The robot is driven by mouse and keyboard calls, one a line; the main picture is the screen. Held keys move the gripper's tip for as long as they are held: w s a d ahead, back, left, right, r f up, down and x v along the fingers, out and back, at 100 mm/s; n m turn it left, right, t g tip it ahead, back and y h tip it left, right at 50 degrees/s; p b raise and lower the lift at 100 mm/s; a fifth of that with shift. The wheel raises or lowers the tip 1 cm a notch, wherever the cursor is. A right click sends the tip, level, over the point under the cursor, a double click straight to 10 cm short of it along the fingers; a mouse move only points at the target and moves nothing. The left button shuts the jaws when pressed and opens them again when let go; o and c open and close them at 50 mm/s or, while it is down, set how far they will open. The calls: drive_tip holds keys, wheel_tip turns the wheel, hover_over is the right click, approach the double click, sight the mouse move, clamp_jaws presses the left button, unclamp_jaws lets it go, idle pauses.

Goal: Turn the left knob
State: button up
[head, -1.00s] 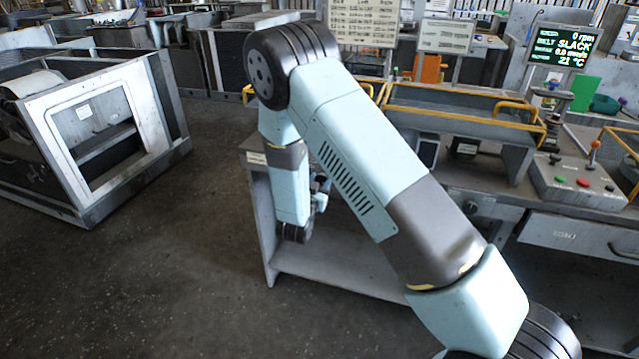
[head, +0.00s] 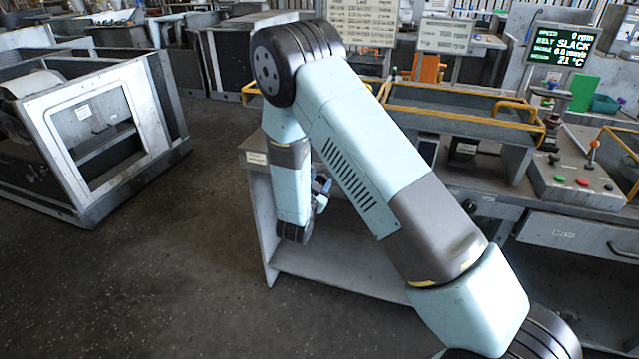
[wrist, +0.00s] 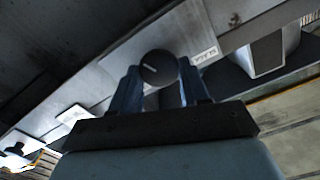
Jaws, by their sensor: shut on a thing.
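In the wrist view a round dark knob (wrist: 158,68) with a pale pointer line sits on a grey plate (wrist: 185,28). A small white label is beside it on the right. My gripper (wrist: 160,82) has its two blue-grey fingers on either side of the knob and is shut on it. In the head view my arm hides the knob, and only a small part of my gripper shows beside the arm's lower end.
A grey bench (head: 330,275) with an open lower shelf stands behind my arm. Yellow-railed trays (head: 440,100) and a control box (head: 575,180) with a lever and buttons are at right. A display (head: 562,45) reads BELT SLACK. Open floor lies at left.

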drive_tip(key=o, duration=1.1)
drive_tip(key=shift+c, duration=0.2)
drive_tip(key=shift+s, duration=0.1)
drive_tip(key=v, duration=1.3)
drive_tip(key=shift+s, duration=0.3)
drive_tip(key=shift+a, duration=0.15)
drive_tip(key=w+d+r+n+g+y, duration=0.1)
drive_tip(key=w+d+r+g+y, duration=0.15)
drive_tip(key=r, duration=0.65)
drive_tip(key=w+d+r+g+y, duration=0.2)
drive_tip(key=w+r+g+y, duration=0.15)
drive_tip(key=r, duration=0.45)
drive_tip(key=s+d+r+n+y, duration=0.2)
drive_tip(key=d+r, duration=0.2)
drive_tip(key=r, duration=0.3)
drive_tip(key=s+d+r+n+g, duration=0.1)
drive_tip(key=s+d+r+g, duration=0.1)
drive_tip(key=s+d, duration=0.4)
drive_tip(key=s+d+r+n+g+h, duration=0.1)
drive_tip(key=s+d+r+n, duration=0.1)
drive_tip(key=s+d+r, duration=0.2)
drive_tip(key=s+d+r+n+g+h, duration=0.1)
drive_tip(key=s+d, duration=0.8)
drive_tip(key=s, duration=0.9)
wheel_tip(320, 180, up, 3)
drive_tip(key=shift+d+f+n+g, duration=0.2)
drive_tip(key=shift+n+g, duration=0.3)
drive_tip(key=shift+g, duration=0.3)
